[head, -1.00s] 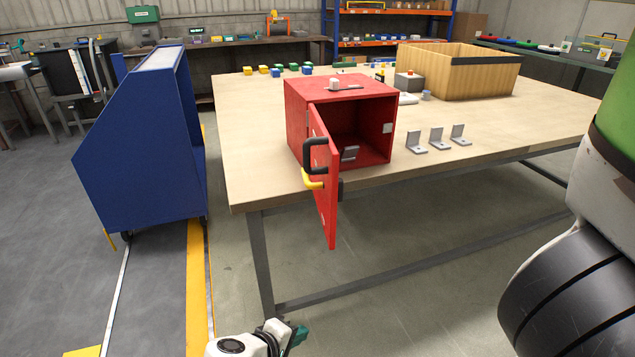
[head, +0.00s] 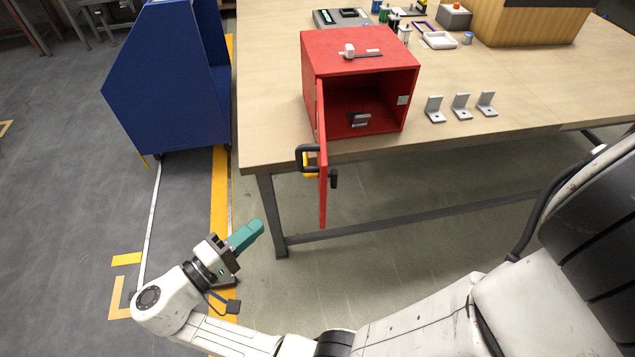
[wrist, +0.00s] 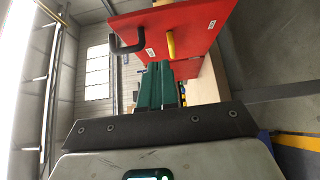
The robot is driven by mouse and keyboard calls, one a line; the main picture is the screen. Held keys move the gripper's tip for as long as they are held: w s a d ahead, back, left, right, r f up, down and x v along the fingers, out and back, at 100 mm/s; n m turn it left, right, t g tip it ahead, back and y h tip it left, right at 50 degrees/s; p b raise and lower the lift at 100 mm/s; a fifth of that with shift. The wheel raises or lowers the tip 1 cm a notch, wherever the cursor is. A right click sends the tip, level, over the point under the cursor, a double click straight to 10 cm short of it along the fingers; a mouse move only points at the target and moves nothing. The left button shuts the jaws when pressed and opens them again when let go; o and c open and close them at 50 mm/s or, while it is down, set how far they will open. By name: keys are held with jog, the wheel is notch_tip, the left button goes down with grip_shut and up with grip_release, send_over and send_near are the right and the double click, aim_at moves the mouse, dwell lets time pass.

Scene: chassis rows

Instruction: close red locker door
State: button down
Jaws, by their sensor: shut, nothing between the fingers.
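The red locker (head: 355,80) stands on the front left of the wooden table. Its red door (head: 322,160) is open, hinged at the locker's left side and jutting forward past the table edge. A black handle (head: 306,157) and a yellow part sit on the door. My gripper (head: 250,232) has green fingers, shut and empty, in front of the table, lower left of the door and apart from it. In the wrist view the door (wrist: 180,30) fills the upper middle, with its black handle (wrist: 126,44) and yellow handle (wrist: 170,44) beyond my green fingers (wrist: 157,88).
A metal bracket (head: 360,120) lies inside the locker. Three brackets (head: 461,106) stand on the table (head: 270,100) to its right. A blue cart (head: 165,80) stands left of the table. The floor before the table is free apart from my arm.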

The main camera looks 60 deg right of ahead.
jog(key=s+p+x, duration=0.3)
jog(key=x, duration=0.9)
dwell(0.9)
jog(key=shift+f, duration=0.1)
